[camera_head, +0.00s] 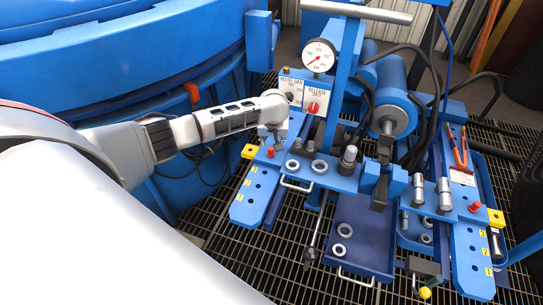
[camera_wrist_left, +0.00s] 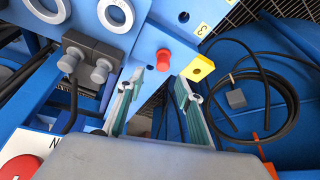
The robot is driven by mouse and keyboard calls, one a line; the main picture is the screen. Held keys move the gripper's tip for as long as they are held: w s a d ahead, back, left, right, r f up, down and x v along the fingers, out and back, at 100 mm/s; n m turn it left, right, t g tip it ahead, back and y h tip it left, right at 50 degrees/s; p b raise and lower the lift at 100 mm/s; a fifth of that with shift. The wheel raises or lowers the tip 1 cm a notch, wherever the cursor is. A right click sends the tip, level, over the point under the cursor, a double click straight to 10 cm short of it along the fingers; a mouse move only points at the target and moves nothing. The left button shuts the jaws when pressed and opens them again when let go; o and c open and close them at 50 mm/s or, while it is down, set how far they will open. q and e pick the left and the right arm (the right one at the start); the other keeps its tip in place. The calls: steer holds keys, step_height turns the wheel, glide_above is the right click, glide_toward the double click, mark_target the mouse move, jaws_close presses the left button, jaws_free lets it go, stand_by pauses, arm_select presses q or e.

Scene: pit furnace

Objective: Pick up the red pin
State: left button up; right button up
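A small red pin (camera_head: 270,151) stands on the left blue plate of the bench, beside a yellow block (camera_head: 249,151). In the left wrist view the red pin (camera_wrist_left: 163,60) shows just past the fingertips, roughly midway between them, with the yellow block (camera_wrist_left: 198,68) to its right. My left gripper (camera_head: 277,134) hangs just above and beside the pin. Its fingers (camera_wrist_left: 159,86) are open and empty; I see no contact with the pin. A second red pin (camera_head: 475,206) is on the right blue plate. My right gripper is in neither view.
Metal rings (camera_head: 319,166) and a grey fitting (camera_head: 348,156) sit near the left pin. A gauge (camera_head: 318,56) and a red release knob (camera_head: 313,107) stand behind. Black cables (camera_wrist_left: 275,95) hang beside the blue drum. A blue tray (camera_head: 365,222) lies lower down.

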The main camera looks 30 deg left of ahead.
mark_target(271, 149)
arm_select(q)
steer(key=b+x, duration=0.1)
steer(key=x, duration=0.2)
steer(key=s+b+x, duration=0.1)
steer(key=x, duration=0.1)
steer(key=shift+f+b, duration=0.35)
steer(key=shift+f, duration=0.25)
steer(key=shift+w+f, duration=0.2)
steer(key=shift+r, duration=0.2)
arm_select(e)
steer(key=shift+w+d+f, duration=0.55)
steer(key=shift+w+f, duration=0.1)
arm_select(q)
jaws_close()
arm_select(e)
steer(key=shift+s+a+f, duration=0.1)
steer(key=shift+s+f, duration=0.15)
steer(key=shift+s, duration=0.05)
